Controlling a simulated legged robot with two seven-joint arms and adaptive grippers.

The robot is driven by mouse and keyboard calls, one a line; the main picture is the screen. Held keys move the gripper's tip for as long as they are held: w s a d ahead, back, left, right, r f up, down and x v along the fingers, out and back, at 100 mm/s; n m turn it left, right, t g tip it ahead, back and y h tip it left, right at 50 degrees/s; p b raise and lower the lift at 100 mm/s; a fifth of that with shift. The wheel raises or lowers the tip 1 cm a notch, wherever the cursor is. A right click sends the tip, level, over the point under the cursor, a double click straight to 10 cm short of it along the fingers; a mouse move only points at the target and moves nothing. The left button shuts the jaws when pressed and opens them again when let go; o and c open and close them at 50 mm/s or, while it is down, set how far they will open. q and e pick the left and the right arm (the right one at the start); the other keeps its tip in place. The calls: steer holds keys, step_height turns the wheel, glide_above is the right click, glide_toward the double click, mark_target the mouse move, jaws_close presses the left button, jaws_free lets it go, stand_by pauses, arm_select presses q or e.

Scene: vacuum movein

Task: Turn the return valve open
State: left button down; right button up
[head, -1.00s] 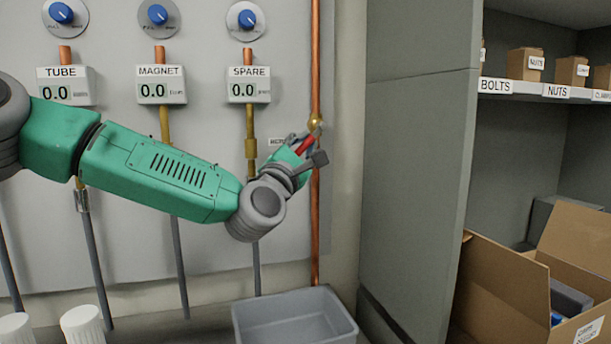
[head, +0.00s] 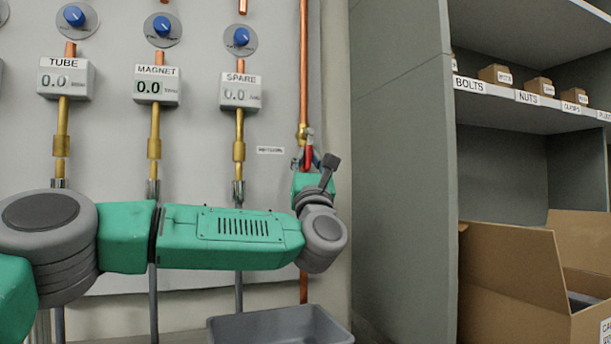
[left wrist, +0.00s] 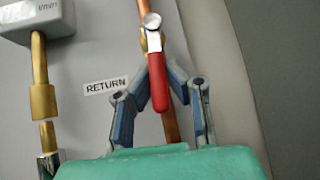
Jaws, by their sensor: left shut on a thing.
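The return valve (head: 302,132) is a brass fitting on the copper pipe to the right of the gauges. Its red lever (left wrist: 158,84) hangs down from the silver pivot, almost in line with the pipe, in the left wrist view. The RETURN label (left wrist: 106,85) is left of it. My left gripper (left wrist: 159,78) is shut on the red lever, with one blue-grey finger on each side. In the head view my left gripper (head: 307,156) reaches up to the lever from below, partly hiding it. My right gripper is not in view.
Gauge boxes marked TUBE (head: 65,80), MAGNET (head: 156,86) and SPARE (head: 240,92) hang left of the pipe. A grey bin (head: 280,326) stands below. A grey cabinet side (head: 400,170) stands close on the right, with an open cardboard box (head: 510,280) beyond it.

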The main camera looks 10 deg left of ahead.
arm_select(q)
steer(key=shift+w+d+f+n+y+b, duration=0.1)
steer(key=shift+d+f+n+y+b, duration=0.25)
steer(key=shift+d+n+y, duration=0.25)
steer(key=shift+a+r, duration=0.1)
steer(key=c, duration=1.6)
jaws_free()
steer(key=shift+r, duration=0.1)
steer(key=shift+o, duration=0.2)
steer(key=shift+r+n, duration=0.1)
steer(key=shift+n, duration=0.2)
steer(key=v, duration=1.2)
steer(key=shift+d, duration=0.2)
